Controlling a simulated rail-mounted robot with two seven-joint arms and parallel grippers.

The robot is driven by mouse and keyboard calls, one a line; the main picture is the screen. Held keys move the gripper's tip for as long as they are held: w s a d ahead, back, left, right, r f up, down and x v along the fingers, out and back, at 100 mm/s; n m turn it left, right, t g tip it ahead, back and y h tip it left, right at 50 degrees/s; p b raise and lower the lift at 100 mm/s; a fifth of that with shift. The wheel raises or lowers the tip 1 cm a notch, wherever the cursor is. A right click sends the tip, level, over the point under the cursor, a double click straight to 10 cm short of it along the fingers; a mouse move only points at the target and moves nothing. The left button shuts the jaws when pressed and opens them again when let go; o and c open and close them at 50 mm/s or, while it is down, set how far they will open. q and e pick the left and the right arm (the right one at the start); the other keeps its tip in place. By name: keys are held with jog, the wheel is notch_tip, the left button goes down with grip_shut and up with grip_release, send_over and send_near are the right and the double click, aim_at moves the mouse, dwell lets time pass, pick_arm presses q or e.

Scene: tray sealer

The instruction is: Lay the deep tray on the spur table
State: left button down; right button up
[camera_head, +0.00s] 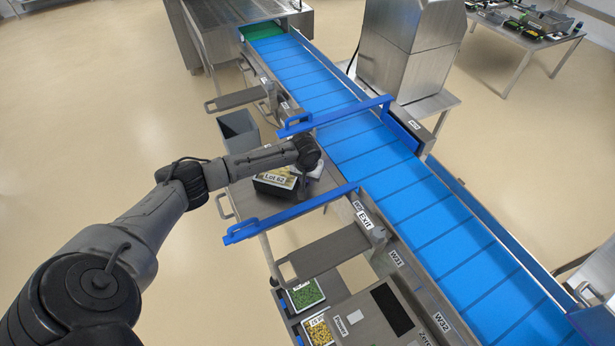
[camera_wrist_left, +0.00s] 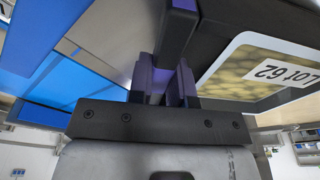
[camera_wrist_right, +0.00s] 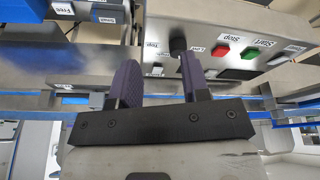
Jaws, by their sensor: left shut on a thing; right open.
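The deep tray (camera_head: 270,189) is black, with a printed film lid marked "Lot 62". It is over the steel spur table (camera_head: 243,197), between the two blue guide bars beside the belt. I cannot tell whether its base touches the table. My left gripper (camera_head: 304,172) is at the tray's belt-side edge, its fingers mostly hidden by the wrist. In the left wrist view my left gripper (camera_wrist_left: 174,87) is shut on the black tray rim, with the label (camera_wrist_left: 279,74) to the right. My right gripper (camera_wrist_right: 159,82) is open and empty, before a button panel (camera_wrist_right: 230,50).
The blue belt (camera_head: 370,148) runs along the table's right side. Blue guide bars (camera_head: 290,214) flank the tray. A grey bin (camera_head: 238,134) stands behind. Green and yellow food trays (camera_head: 306,294) sit on a lower shelf in front. Red and green buttons (camera_wrist_right: 221,51) are near my right fingers.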

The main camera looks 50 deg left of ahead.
dwell(0.4)
pick_arm(q)
jog(key=c, duration=1)
grip_release()
jog(key=shift+c, duration=1.4)
notch_tip(320, 180, up, 4)
jog(key=p, duration=0.4)
jog(key=shift+f+p, duration=0.1)
jog(key=shift+p, duration=0.25)
notch_tip(320, 180, up, 3)
jog(key=p, duration=0.4)
